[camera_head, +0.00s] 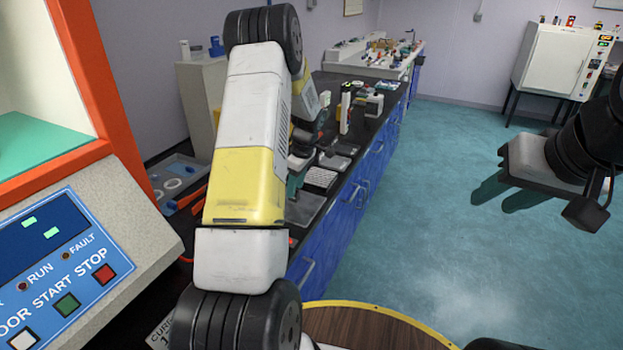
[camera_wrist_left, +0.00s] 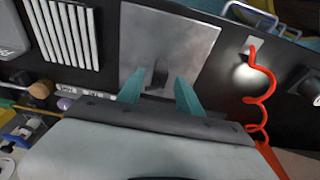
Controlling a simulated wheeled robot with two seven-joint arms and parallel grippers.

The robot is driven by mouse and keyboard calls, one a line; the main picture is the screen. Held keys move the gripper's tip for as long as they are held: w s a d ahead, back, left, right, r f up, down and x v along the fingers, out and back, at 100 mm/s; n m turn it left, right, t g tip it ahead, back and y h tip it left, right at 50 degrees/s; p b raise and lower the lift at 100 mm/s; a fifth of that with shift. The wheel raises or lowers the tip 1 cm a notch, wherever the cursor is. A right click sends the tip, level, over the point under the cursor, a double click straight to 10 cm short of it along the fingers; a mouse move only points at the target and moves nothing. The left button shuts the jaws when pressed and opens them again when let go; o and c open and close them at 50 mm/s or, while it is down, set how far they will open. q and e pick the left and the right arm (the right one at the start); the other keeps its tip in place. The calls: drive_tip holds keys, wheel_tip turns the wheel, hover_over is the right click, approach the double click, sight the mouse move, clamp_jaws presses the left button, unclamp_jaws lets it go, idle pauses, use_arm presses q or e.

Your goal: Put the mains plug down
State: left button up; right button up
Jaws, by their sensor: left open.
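A small dark shape (camera_wrist_left: 157,75), possibly the mains plug, is on a square grey plate (camera_wrist_left: 190,38) in the left wrist view. I cannot make out pins or a cable on it. My left gripper (camera_wrist_left: 160,90) is open, with its teal fingertips on either side of that shape and apart from each other. In the head view my left arm hides most of this gripper and the plug cannot be made out. My right gripper (camera_head: 495,203) hangs over the floor at the right, with its teal fingers apart and nothing visible between them.
A red coiled cord (camera_wrist_left: 258,85) lies right of the plate, and a ribbed light block (camera_wrist_left: 68,33) lies left of it. The orange-framed machine (camera_head: 115,90) stands close at the left. Blue cabinets (camera_head: 335,235) carry the crowded black bench.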

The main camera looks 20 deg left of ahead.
use_arm(q)
drive_tip(key=s+d+r+m+t+h, duration=0.1)
drive_tip(key=s+d+r+m, duration=0.15)
drive_tip(key=r, duration=0.65)
drive_tip(key=s+d+r+m, duration=0.1)
drive_tip(key=s+d+r, duration=0.2)
drive_tip(key=r, duration=0.6)
drive_tip(key=s+d+r+m+t+h, duration=0.1)
drive_tip(key=s+d+r+m, duration=0.2)
drive_tip(key=s, duration=0.5)
drive_tip(key=s+d+r+m+t+h, duration=0.1)
drive_tip(key=s+d+r+m, duration=0.3)
drive_tip(key=s, duration=0.5)
drive_tip(key=s+d+r+m+t+h, duration=0.1)
drive_tip(key=s+d+r+m+t, duration=0.1)
drive_tip(key=s+m, duration=0.4)
drive_tip(key=shift+s+d+r+t, duration=0.4)
drive_tip(key=shift+s+d+r, duration=0.3)
drive_tip(key=shift+s, duration=0.55)
drive_tip(key=shift+m, duration=0.25)
